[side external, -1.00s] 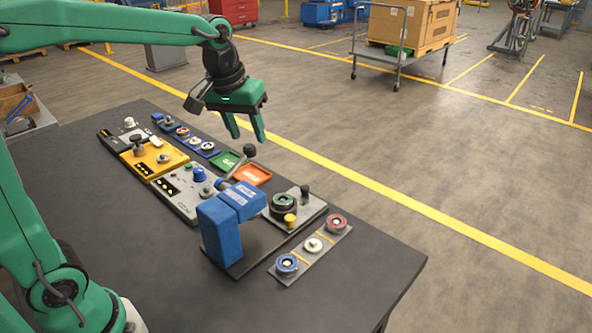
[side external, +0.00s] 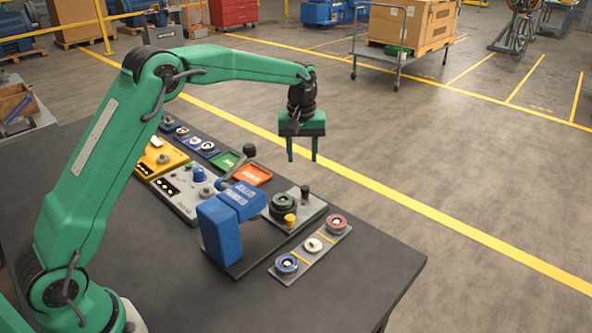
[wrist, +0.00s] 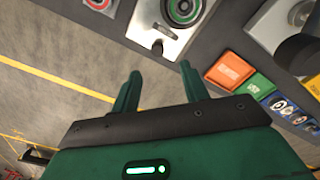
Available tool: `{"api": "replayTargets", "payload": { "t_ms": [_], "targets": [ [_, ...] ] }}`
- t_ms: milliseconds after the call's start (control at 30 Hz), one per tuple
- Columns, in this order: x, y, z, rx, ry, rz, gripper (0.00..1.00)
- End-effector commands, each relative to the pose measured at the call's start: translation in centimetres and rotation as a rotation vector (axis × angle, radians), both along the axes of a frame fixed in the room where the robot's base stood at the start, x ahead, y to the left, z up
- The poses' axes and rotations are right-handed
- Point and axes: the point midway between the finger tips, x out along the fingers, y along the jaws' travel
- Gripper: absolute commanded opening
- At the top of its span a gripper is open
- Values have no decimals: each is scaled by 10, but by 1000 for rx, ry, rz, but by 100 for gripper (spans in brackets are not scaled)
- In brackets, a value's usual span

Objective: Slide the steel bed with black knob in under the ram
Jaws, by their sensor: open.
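The steel bed (side external: 311,211) lies on the dark table beside the blue press, to the right of its ram head (side external: 238,199) in the side view. Its black knob (side external: 305,190) stands upright at the far edge. The bed carries a dark round part with a green ring (side external: 283,204). My gripper (side external: 302,160) is open and empty, pointing down above the knob. In the wrist view the bed (wrist: 186,42) is at the top, and the knob (wrist: 157,47) shows just beyond the gap between my fingers (wrist: 160,70). The space under the ram is partly hidden.
A lever with a black ball (side external: 249,150) rises behind the press. A grey strip with coloured rings (side external: 313,246) lies in front of the bed. Green (side external: 226,160) and orange (side external: 252,173) trays and a grey control panel (side external: 188,196) are to the left. The front tabletop is clear.

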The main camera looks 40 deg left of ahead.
Motion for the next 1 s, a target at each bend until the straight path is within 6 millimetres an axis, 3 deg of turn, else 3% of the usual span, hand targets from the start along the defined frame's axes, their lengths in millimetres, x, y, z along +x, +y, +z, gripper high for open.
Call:
{"api": "replayTargets", "payload": {
  "t_ms": [200, 667, 1000],
  "targets": [
    [14, 1, -26, -1, 28, 45, 45],
    [15, 1, -37, -1, 33, 51, 45],
    [15, 1, -74, -1, 34, 51, 45]
  ]
}}
